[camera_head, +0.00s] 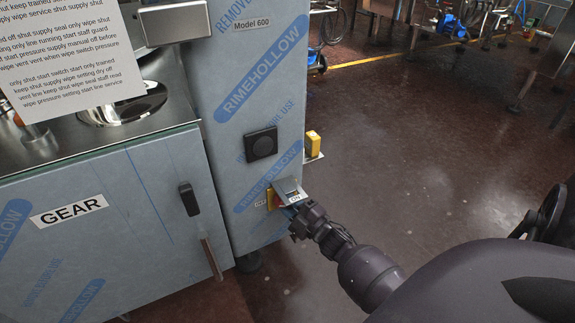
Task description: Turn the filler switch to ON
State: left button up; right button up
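The filler (262,75) is a tall cabinet in blue printed film marked Model 600. Low on its front is the switch (277,200), with red and yellow parts showing. An OFF label (261,204) is at its left and an ON label (296,197) at its right. A grey tilted plate (287,186) sits over the switch's upper part. My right gripper (294,212) is at the switch's lower right, very close to it. Its fingers are small and partly hidden, so contact and opening cannot be told. The switch's exact position is unclear. My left gripper is out of view.
A black square knob (261,144) is above the switch, and a yellow box (313,144) is on the cabinet's right side. The GEAR door (110,235) with a black handle (188,199) is at left. Open dark floor (430,130) lies right.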

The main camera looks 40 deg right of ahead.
jog(key=m+t+h, duration=0.1)
jog(key=m, duration=0.3)
jog(key=m+t+h, duration=0.1)
jog(key=m+h, duration=0.1)
jog(key=m, duration=0.2)
jog(key=shift+a+f+b, duration=0.1)
jog(key=shift+b, duration=0.25)
jog(key=m+h, duration=0.2)
jog(key=m, duration=0.2)
jog(key=m+h, duration=0.2)
jog(key=m, duration=0.2)
jog(key=shift+m+h, duration=0.3)
jog(key=o, duration=0.9)
